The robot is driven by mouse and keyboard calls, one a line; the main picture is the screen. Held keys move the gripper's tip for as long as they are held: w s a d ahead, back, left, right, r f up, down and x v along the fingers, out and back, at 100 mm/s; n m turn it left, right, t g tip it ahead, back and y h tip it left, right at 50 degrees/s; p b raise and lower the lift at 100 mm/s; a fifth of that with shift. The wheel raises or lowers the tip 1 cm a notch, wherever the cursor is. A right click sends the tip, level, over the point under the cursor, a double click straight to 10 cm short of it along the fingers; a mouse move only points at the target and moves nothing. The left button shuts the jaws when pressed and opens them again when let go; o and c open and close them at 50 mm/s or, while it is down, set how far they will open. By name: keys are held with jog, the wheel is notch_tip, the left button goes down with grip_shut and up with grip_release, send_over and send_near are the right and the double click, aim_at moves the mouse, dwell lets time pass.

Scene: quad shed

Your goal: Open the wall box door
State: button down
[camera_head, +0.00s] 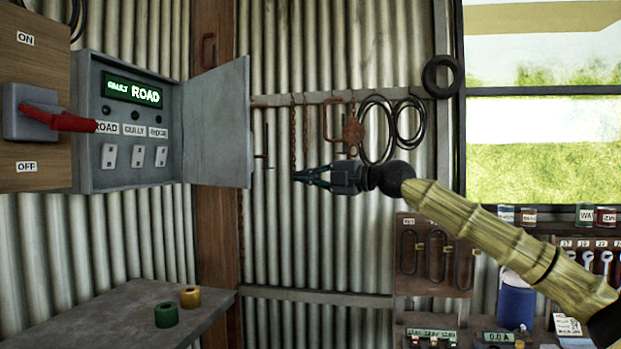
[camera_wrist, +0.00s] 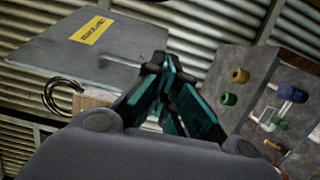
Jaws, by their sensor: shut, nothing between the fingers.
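The grey wall box (camera_head: 134,135) hangs on the corrugated wall at the left in the head view. Its door (camera_head: 218,125) stands wide open, swung out to the right side. Inside show a lit green display (camera_head: 132,91) reading "GULLY ROAD" and a row of labelled switches. My gripper (camera_head: 300,176) is shut and empty, to the right of the door and apart from it, pointing left. In the wrist view the gripper (camera_wrist: 165,85) shows closed fingers, and the outer face of a grey panel with a yellow label (camera_wrist: 92,30), likely the door, lies beyond at upper left.
A board with a red lever (camera_head: 62,120) stands left of the box. Below is a grey bench (camera_head: 115,320) with a green roll (camera_head: 166,314) and a yellow roll (camera_head: 190,297). Hoses and chains hang on the wall behind my gripper. The space between door and gripper looks clear.

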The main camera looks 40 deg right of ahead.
jog(key=w+f+p, duration=0.1)
jog(key=w+p, duration=0.4)
jog(key=w, duration=0.5)
jog(key=shift+w+a, duration=0.25)
jog(key=shift+w, duration=0.15)
jog(key=shift+s+a+r, duration=0.1)
jog(key=shift+s, duration=0.05)
jog(key=shift+a, duration=0.4)
jog(key=shift+d, duration=0.6)
jog(key=shift+a, duration=0.1)
